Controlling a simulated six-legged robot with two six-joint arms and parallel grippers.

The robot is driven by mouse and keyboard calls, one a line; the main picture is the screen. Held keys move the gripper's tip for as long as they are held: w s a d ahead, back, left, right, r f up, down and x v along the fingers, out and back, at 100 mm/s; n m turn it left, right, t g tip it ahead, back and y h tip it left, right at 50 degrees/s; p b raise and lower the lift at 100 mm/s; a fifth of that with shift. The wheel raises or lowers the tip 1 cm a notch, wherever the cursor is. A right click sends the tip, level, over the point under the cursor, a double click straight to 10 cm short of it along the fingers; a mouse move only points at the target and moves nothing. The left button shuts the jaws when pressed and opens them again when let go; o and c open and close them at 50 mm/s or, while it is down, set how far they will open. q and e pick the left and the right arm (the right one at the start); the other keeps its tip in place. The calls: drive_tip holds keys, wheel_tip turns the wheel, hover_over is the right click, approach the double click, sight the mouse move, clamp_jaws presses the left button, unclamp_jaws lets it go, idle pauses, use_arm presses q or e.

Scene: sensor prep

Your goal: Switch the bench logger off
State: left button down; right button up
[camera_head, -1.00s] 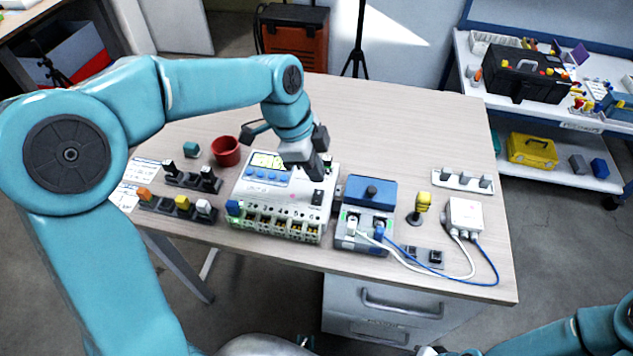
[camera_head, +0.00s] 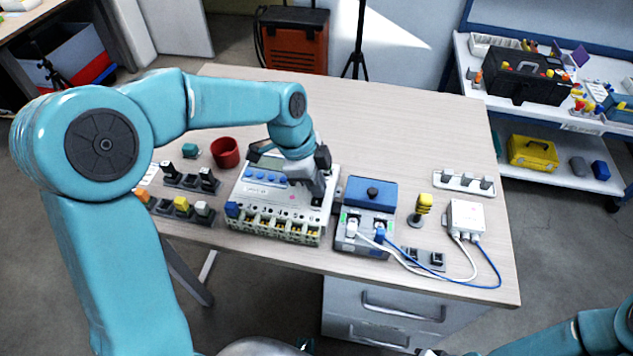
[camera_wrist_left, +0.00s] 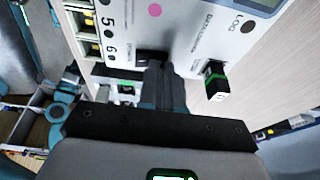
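The bench logger (camera_head: 262,189) is a white box with blue buttons, a small display and a row of terminals along its front, standing on the bench. My left gripper (camera_head: 318,190) reaches down over its right end and hides part of the face there. In the left wrist view its dark fingers (camera_wrist_left: 165,85) look closed together with nothing between them. Their tips are at the logger's face (camera_wrist_left: 185,35), beside a dark slot; contact cannot be told. A black and green piece (camera_wrist_left: 215,80) stands right of the fingers, near the LOG label.
A blue-topped box (camera_head: 370,192) with plugged cables stands right of the logger, then a yellow-headed switch (camera_head: 423,204) and a white junction box (camera_head: 466,217). A red cup (camera_head: 225,152) and small block racks are at the left. The back of the bench is clear.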

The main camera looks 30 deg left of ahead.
use_arm(q)
drive_tip(key=shift+s+f, duration=0.15)
drive_tip(key=shift+s, duration=0.1)
drive_tip(key=shift+s+d, duration=0.1)
drive_tip(key=shift+s, duration=0.1)
drive_tip(key=shift+s+d+b, duration=0.1)
drive_tip(key=shift+s+b, duration=0.2)
drive_tip(key=shift+s, duration=0.1)
drive_tip(key=shift+w+r, duration=0.1)
drive_tip(key=shift+r, duration=0.2)
